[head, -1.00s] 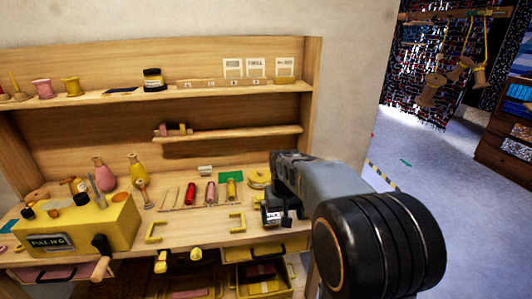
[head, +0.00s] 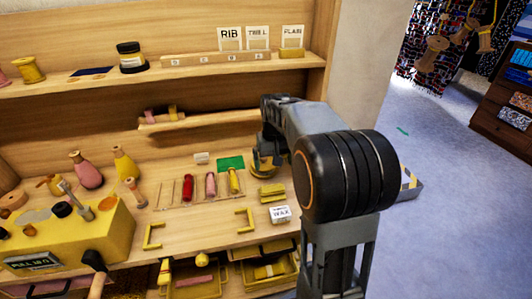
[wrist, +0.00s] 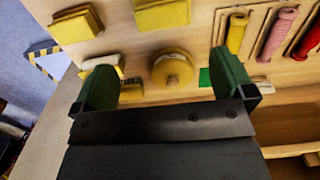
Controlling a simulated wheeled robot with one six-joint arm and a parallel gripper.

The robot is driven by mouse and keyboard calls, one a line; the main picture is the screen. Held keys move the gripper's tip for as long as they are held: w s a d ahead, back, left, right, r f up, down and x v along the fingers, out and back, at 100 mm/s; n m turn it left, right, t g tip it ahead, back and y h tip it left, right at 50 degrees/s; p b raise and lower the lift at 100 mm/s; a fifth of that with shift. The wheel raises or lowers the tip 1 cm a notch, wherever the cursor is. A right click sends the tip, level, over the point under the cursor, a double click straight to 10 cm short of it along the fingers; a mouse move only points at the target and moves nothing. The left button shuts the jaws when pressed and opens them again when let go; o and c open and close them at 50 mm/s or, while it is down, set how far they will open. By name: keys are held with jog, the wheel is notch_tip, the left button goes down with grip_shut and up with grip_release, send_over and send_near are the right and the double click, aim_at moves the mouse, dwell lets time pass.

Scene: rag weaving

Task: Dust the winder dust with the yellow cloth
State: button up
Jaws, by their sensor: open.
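A round yellow piece with a raised middle (wrist: 172,68) lies on the bench between and beyond my fingers in the wrist view. It may be the yellow cloth, though folded yellow pads (wrist: 162,13) lie nearby too. My gripper (wrist: 168,80) is open and empty above the bench; in the head view its fingers are mostly hidden behind my arm. The yellow box with a crank, likely the winder (head: 100,232), stands at the left in the head view. A grey-brown patch on its top, possibly the dust (head: 35,215), is visible.
Red, pink and yellow spools (head: 210,185) lie left of my gripper beside a green square (head: 230,163). A box marked WAX (head: 280,214) sits near the front. A narrow shelf (head: 215,120) runs behind. Open drawers (head: 195,285) stick out below.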

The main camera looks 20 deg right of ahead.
aim_at(272, 188)
notch_tip(272, 188, down, 14)
jog(key=shift+a+r+b, duration=0.15)
jog(key=shift+r+b, duration=0.1)
jog(key=shift+b, duration=0.7)
jog(key=shift+c, duration=0.5)
jog(key=c, duration=0.4)
jog(key=o, duration=0.5)
jog(key=shift+r, duration=0.2)
jog(key=shift+r+p, duration=0.5)
jog(key=shift+p, duration=0.1)
jog(key=shift+c, duration=0.5)
